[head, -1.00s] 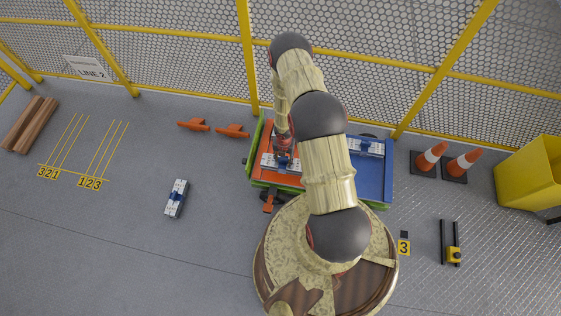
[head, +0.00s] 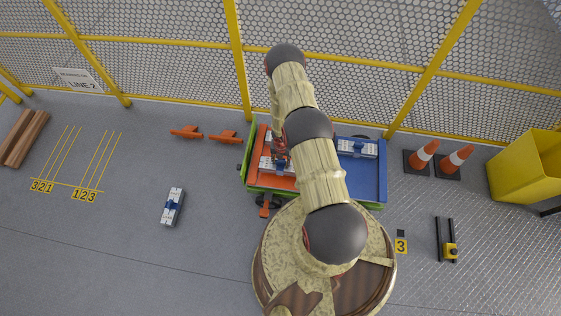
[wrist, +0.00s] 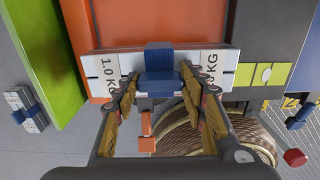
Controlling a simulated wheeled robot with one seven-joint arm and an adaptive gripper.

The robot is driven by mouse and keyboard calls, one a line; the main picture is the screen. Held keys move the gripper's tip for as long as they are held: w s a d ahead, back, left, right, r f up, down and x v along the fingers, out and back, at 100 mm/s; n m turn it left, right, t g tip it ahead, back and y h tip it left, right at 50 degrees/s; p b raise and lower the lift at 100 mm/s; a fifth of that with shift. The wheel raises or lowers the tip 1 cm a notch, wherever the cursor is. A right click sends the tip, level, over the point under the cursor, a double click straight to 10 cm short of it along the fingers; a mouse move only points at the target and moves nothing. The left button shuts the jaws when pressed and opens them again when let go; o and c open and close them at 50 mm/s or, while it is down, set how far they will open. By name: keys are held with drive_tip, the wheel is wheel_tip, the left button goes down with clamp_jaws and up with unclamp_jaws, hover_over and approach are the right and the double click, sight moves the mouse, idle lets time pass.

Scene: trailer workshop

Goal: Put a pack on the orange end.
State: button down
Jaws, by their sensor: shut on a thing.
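My gripper (head: 280,155) is over the orange end (head: 285,183) of the trailer. In the wrist view the gripper (wrist: 160,88) is shut on the blue middle of a white pack marked 1.0 KG (wrist: 108,75). This pack (head: 266,164) lies level over the orange surface (wrist: 105,25); I cannot tell whether it touches it. A second pack (head: 357,149) lies on the blue end (head: 368,180). A third pack (head: 172,206) lies on the floor to the left. My arm hides part of the trailer's middle.
Two orange pieces (head: 187,132) lie on the floor behind left. Two traffic cones (head: 424,155) and a yellow bin (head: 525,170) stand at right. A yellow and black item (head: 448,250) lies front right. A mesh fence runs behind. The left floor is mostly clear.

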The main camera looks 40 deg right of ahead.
sight(281, 164)
drive_tip(key=shift+d+f, duration=0.1)
drive_tip(key=shift+f, duration=0.05)
drive_tip(key=shift+d+f, duration=0.1)
wheel_tip(281, 164, down, 3)
drive_tip(key=shift+f+b, duration=0.1)
drive_tip(key=shift+b, duration=1.05)
drive_tip(key=shift+w, duration=0.1)
drive_tip(key=c, duration=1.1)
unclamp_jaws()
drive_tip(key=shift+o, duration=0.2)
